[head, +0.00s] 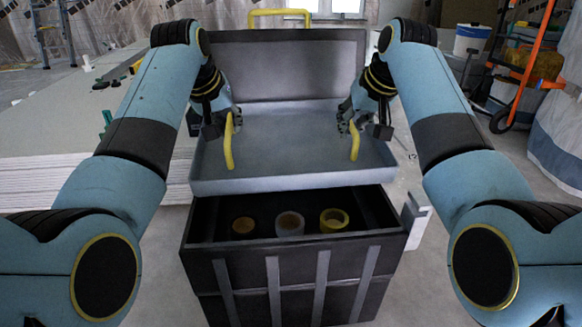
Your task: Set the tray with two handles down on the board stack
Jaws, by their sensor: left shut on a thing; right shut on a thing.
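A grey tray (290,150) with a yellow handle at each end is held over an open dark toolbox (290,265). My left gripper (228,122) is shut on the tray's left yellow handle (229,152). My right gripper (352,122) is shut on its right yellow handle (355,146). The tray looks about level and empty. The board stack (55,140) is pale and layered, low on the left, partly hidden behind my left arm. The tray is to the right of the stack.
The toolbox's raised lid (290,65) with a yellow handle (280,13) stands behind the tray. Several rolls, one a yellow ring (334,220), lie inside the box. Small items (108,84) lie on the stack's top. A ladder (52,30) and an orange hand truck (530,65) are further back.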

